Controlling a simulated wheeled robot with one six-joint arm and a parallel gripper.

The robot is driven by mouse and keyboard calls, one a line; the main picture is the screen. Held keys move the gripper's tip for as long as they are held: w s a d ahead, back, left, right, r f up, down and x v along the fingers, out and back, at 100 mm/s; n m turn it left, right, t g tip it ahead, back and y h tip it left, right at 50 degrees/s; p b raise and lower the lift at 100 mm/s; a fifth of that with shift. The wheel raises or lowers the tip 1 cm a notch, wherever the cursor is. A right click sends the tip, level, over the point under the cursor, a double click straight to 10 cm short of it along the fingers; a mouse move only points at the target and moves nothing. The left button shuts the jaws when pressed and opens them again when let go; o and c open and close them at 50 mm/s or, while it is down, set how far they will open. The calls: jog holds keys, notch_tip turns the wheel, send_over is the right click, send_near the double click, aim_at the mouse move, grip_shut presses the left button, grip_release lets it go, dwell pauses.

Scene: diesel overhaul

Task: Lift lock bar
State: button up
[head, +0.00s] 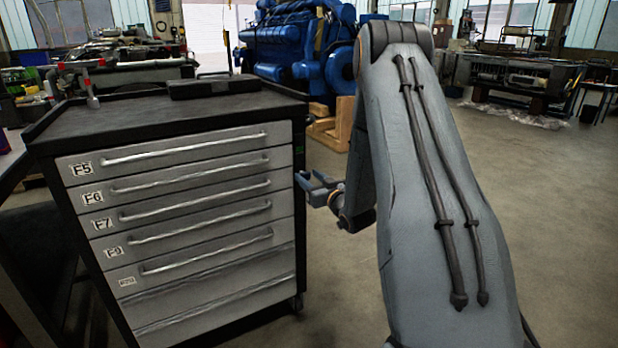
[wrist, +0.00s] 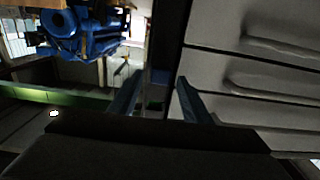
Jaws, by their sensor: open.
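The grey drawer cabinet (head: 190,215) stands at left with its drawers closed. A dark upright edge strip (head: 299,170) runs down its right front side; I cannot tell for certain whether this is the lock bar. My gripper (head: 308,186) is open, close to this edge at about the height of the middle drawers. In the wrist view the two fingers of my gripper (wrist: 156,95) are apart, pointing at the dark edge strip (wrist: 170,40) beside the drawer fronts (wrist: 250,75). Nothing is visibly held. Whether a finger touches the cabinet is unclear.
A blue engine (head: 290,40) stands behind on a wooden support (head: 334,125). A workbench (head: 520,75) is at the back right. The floor right of my arm is clear. A black tray (head: 213,85) lies on the cabinet top.

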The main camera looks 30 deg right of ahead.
jog(key=s, duration=0.7)
jog(key=shift+d, duration=0.15)
